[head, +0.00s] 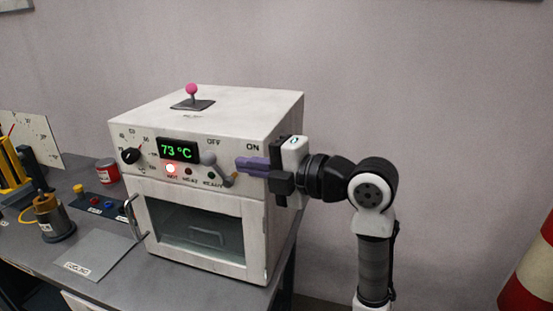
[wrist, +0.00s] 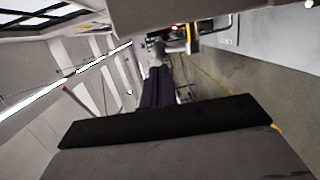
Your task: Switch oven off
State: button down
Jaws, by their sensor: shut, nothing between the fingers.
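The white oven (head: 200,185) stands on the bench, its display (head: 179,150) reading 73 °C in green. A red lamp glows on its panel, above a label that seems to read HOT. The grey switch lever (head: 208,159) sits below the OFF mark, its knob end up and to the left; the ON mark is farther right. My gripper (head: 238,163) is shut and empty, its purple fingers just right of the lever knob, pointing left across the panel. Whether they touch is unclear.
A pink-topped joystick (head: 191,91) stands on the oven's top. A black dial (head: 131,156) is at the panel's left. The oven's glass door (head: 200,226) is shut. A red can (head: 107,171) and a small button box stand left on the bench.

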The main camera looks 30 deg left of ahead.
aim_at(214, 162)
jog(key=a+p, duration=0.1)
jog(key=a, duration=0.3)
jog(key=shift+s+f, duration=0.1)
jog(key=shift+a+f+p, duration=0.2)
jog(key=shift+a+p, duration=0.15)
jog(key=shift+a, duration=0.2)
jog(key=shift+a+h, duration=0.45)
jog(key=shift+h, duration=0.05)
jog(key=shift+s, duration=0.1)
jog(key=shift+a, duration=0.1)
